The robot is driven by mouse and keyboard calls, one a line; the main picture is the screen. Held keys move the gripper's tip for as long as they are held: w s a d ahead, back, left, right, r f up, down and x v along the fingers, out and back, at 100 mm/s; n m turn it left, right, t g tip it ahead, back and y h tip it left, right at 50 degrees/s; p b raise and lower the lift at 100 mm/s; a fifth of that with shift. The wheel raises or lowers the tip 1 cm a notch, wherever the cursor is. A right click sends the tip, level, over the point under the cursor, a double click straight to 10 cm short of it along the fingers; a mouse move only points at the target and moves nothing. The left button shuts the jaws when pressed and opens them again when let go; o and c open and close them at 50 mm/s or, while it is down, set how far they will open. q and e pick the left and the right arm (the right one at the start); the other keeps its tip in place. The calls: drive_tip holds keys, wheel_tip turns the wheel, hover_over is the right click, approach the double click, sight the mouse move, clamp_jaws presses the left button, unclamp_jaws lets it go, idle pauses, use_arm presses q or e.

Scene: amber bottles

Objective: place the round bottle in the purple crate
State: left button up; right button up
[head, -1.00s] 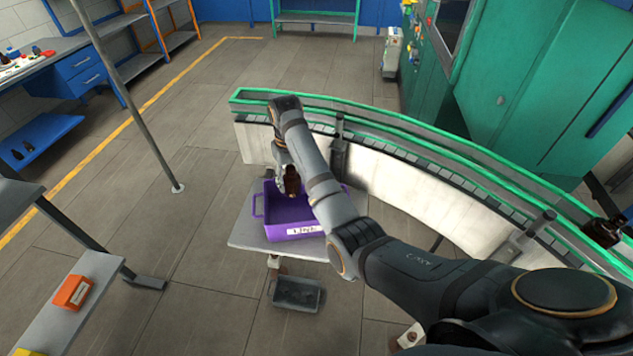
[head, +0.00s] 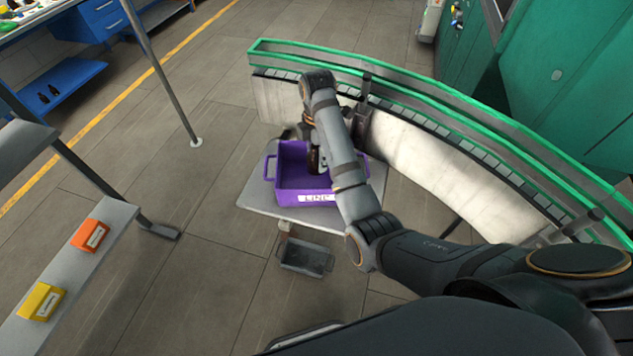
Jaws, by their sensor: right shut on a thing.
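The purple crate (head: 289,182) stands on a small grey table (head: 258,192) near the middle of the head view, with a white label on its front. My right gripper (head: 313,148) is at the crate's right rear part, partly hidden by my own arm. It is shut on a dark brown bottle (head: 315,160), the round bottle as far as I can tell. The bottle's lower end is within the crate's outline; whether it touches the floor of the crate cannot be told. My left gripper is out of view.
A curved conveyor with green rails (head: 440,100) runs close behind the table. A grey tray (head: 305,256) sits low in front. A metal pole (head: 160,75) stands left. An orange box (head: 90,235) and a yellow box (head: 42,302) lie on a left shelf.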

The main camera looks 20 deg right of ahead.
sight(317, 168)
wheel_tip(317, 168, down, 5)
drive_tip(key=b, duration=0.5)
drive_tip(key=shift+f, duration=2.5)
drive_tip(key=o, duration=0.7)
drive_tip(key=shift+f, duration=0.1)
drive_tip(key=o, duration=0.5)
